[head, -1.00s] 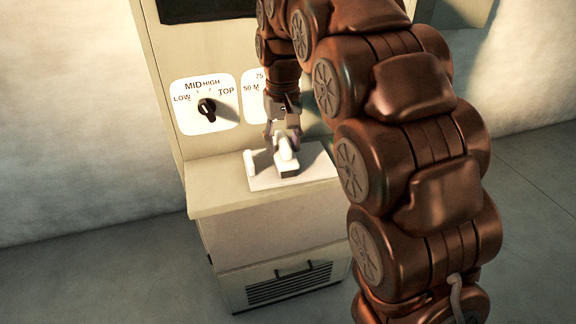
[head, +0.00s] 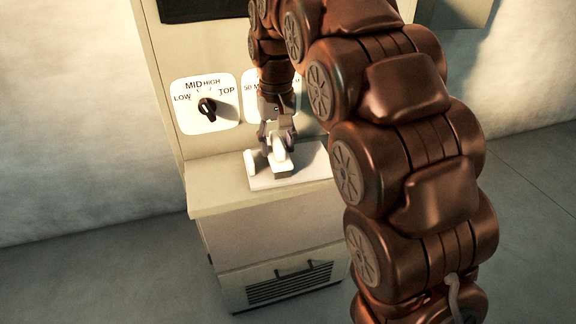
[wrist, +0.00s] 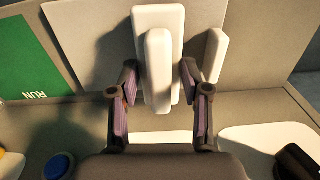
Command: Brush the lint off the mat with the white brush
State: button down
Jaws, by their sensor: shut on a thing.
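The white brush (head: 279,150) is held in my gripper (head: 278,142) over the pale mat (head: 262,183). In the wrist view the brush handle (wrist: 158,75) stands between my two fingers (wrist: 160,85), with the wider brush head beyond it. The brush looks low over the mat or touching it; I cannot tell which. The mat (wrist: 95,45) lies flat under the brush. I make out no lint in either view; it may be hidden or too small.
A small white block (head: 250,163) stands at the mat's left edge. Behind the counter (head: 212,198) rises a panel with a black dial knob (head: 207,106) and a second dial, partly hidden by my arm. A green RUN panel (wrist: 25,60) and a blue button (wrist: 58,166) show in the wrist view.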

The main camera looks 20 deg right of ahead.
jog(key=shift+s+d+f, duration=0.1)
jog(key=shift+d, duration=0.7)
jog(key=shift+s+d+f, duration=0.1)
jog(key=shift+d, duration=0.65)
jog(key=shift+d+r, duration=0.15)
jog(key=shift+d, duration=0.95)
jog(key=shift+d+r, duration=0.1)
jog(key=shift+d, duration=1)
jog(key=shift+s+d+f, duration=0.15)
jog(key=shift+d, duration=1.2)
jog(key=shift+r+p, duration=0.8)
jog(key=shift+r, duration=1.75)
